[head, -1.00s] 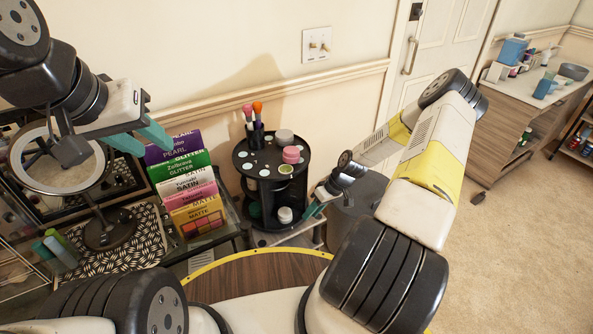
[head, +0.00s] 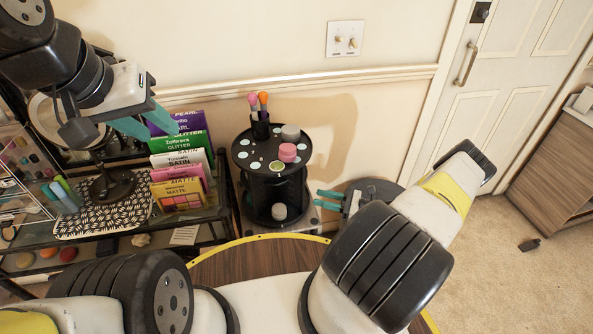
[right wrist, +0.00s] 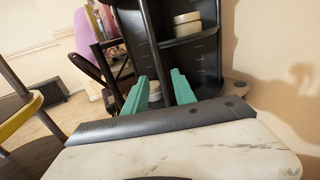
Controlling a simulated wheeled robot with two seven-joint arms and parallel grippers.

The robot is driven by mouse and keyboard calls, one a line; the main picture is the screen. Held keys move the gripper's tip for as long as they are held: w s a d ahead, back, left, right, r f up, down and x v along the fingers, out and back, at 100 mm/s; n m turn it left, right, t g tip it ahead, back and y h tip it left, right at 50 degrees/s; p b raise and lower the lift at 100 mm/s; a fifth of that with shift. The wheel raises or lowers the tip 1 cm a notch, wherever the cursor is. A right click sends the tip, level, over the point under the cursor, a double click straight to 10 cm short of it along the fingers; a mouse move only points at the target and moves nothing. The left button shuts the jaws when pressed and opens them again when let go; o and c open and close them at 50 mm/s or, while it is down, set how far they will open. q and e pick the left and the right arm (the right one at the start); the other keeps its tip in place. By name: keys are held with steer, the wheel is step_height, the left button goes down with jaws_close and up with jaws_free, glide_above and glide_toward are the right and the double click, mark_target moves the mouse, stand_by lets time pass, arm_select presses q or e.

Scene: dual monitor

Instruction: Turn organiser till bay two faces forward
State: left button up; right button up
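The organiser (head: 243,160) is a black round two-tier stand in the middle of the head view. Its top has round holes, a brush cup (head: 260,130), a pink pot (head: 287,152) and a green-topped pot (head: 277,166). A pale jar (head: 279,211) sits in its lower part. The right wrist view shows its dark panels and shelves (right wrist: 205,55) close ahead. My right gripper (head: 320,200) is open and empty, just right of the organiser; its teal fingers stand apart in the wrist view (right wrist: 162,90). Contact is unclear. My left gripper (head: 155,122) is open and empty, by the palette boxes. Bay numbers are not readable.
Several coloured palette boxes (head: 180,165) stand on a glass shelf left of the organiser, beside a round mirror and patterned mat (head: 80,220). The wall is close behind. A dark round-topped bin (head: 372,187) stands to the right, with open carpet (head: 500,260) beyond.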

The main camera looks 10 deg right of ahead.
steer(key=x, duration=0.7)
steer(key=shift+a+r, duration=0.1)
steer(key=shift+a, duration=0.05)
steer(key=shift+c, duration=0.2)
jaws_close()
steer(key=shift+s+a, duration=0.1)
stand_by(0.9)
